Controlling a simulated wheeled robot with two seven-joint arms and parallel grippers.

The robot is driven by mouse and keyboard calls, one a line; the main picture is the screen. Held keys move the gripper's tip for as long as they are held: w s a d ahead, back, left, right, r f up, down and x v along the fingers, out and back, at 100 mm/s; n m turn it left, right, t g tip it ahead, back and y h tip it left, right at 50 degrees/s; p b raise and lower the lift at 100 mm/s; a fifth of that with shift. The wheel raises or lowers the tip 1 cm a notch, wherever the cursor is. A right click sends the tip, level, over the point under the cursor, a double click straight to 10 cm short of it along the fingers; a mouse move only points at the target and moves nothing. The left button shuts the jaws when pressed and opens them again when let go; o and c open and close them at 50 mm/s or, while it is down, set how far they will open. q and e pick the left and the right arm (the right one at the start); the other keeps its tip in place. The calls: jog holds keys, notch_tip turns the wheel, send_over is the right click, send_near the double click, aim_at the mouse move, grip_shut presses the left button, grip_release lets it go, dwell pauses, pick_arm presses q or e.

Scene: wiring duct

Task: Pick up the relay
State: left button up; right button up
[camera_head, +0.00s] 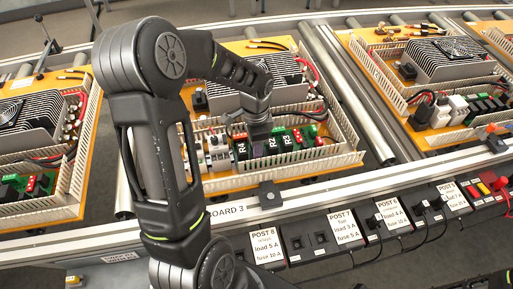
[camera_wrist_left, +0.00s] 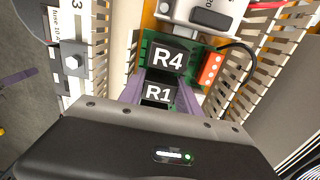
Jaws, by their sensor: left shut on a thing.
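The relay labelled R1 (camera_wrist_left: 158,93) is a black block with white lettering, held between the two purple fingers of my left gripper (camera_wrist_left: 160,98). In the head view my left gripper (camera_head: 258,130) reaches down over the relay row on the middle board, and R1 is hidden there. Relay R4 (camera_head: 241,150) stands beside it on the left, and R2 (camera_head: 272,144) and R3 (camera_head: 286,141) on the right. R4 also shows close to R1 in the left wrist view (camera_wrist_left: 167,57). I cannot tell whether R1 is seated or raised. My right gripper is not in view.
White slotted wiring duct (camera_head: 318,161) walls the middle board close around the relays. A red terminal block (camera_wrist_left: 210,69) sits beside R4. A finned unit (camera_head: 280,68) stands behind. Similar boards lie left and right, and labelled posts (camera_head: 345,228) line the front.

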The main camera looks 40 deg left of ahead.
pick_arm(q)
notch_tip(320, 180, up, 10)
dwell(0.5)
jog(key=shift+r, duration=0.15)
dwell(0.4)
jog(key=shift+r+p, duration=1.45)
jog(key=shift+r, duration=0.4)
jog(key=w+d+f+n, duration=0.1)
jog(key=w+d+n, duration=0.3)
jog(key=d, duration=0.4)
jog(key=w+d+f+n, duration=0.2)
jog(key=w+d+n, duration=0.1)
jog(key=w+d, duration=0.3)
jog(key=d, duration=0.2)
jog(key=shift+w+d+f+n, duration=0.15)
jog(key=shift+d+f+n, duration=0.15)
jog(key=shift+n, duration=0.1)
